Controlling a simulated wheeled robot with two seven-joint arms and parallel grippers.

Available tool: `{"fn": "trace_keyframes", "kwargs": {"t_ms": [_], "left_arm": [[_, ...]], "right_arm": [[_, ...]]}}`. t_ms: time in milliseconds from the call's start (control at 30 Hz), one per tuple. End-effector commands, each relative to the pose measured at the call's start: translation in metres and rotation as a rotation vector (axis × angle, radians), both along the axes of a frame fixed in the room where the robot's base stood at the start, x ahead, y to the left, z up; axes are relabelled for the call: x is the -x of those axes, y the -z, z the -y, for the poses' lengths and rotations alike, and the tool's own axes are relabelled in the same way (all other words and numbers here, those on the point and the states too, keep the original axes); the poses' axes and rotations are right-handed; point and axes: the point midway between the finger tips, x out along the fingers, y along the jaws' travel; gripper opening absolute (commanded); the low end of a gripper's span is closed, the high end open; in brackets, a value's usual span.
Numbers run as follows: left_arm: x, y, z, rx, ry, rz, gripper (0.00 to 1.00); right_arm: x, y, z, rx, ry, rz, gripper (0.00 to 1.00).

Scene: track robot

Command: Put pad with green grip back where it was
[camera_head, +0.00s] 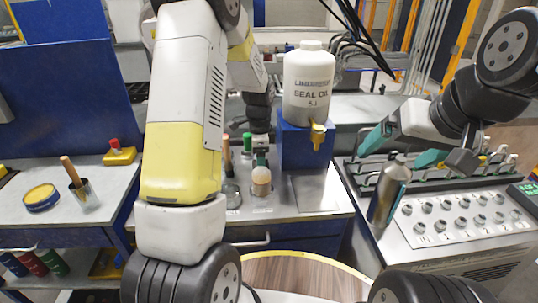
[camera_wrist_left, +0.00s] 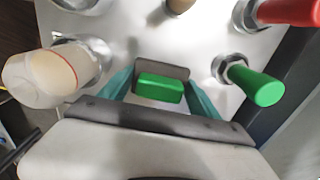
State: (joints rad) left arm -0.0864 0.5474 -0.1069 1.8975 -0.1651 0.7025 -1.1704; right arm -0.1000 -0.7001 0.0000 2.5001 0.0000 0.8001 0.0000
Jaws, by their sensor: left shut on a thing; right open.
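The pad with the green grip (camera_wrist_left: 160,88) shows in the left wrist view as a green block against a grey plate. My left gripper (camera_wrist_left: 160,95) is shut on it, with a teal finger on each side. In the head view my left gripper (camera_head: 261,156) is low over the metal bench top, beside a green-handled tool (camera_head: 247,140), and the pad is not clearly visible there. Whether the pad touches the bench top, I cannot tell. My right gripper (camera_head: 392,154) is open and empty over the right-hand bench.
Close to my left gripper stand a pale-topped jar (camera_wrist_left: 50,75), a green handle (camera_wrist_left: 255,85) and a red handle (camera_wrist_left: 290,12) in round holders. A white seal oil bottle (camera_head: 308,85) stands on a blue stand (camera_head: 300,148). A silver can (camera_head: 388,192) is below my right gripper.

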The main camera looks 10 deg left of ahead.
Motion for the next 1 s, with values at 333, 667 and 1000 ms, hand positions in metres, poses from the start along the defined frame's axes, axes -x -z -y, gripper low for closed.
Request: {"fn": "trace_keyframes", "kwargs": {"t_ms": [333, 667, 1000], "left_arm": [[0.000, 0.012, 0.000, 0.000, 0.000, 0.000, 0.11], [0.000, 0.013, 0.000, 0.000, 0.000, 0.000, 0.94], [-0.001, -0.001, 0.000, 0.001, 0.000, 0.005, 0.94]], "right_arm": [[0.000, 0.000, 0.000, 0.000, 0.000, 0.000, 0.94], [0.000, 0.000, 0.000, 0.000, 0.000, 0.000, 0.94], [0.000, 0.000, 0.000, 0.000, 0.000, 0.000, 0.94]]}}
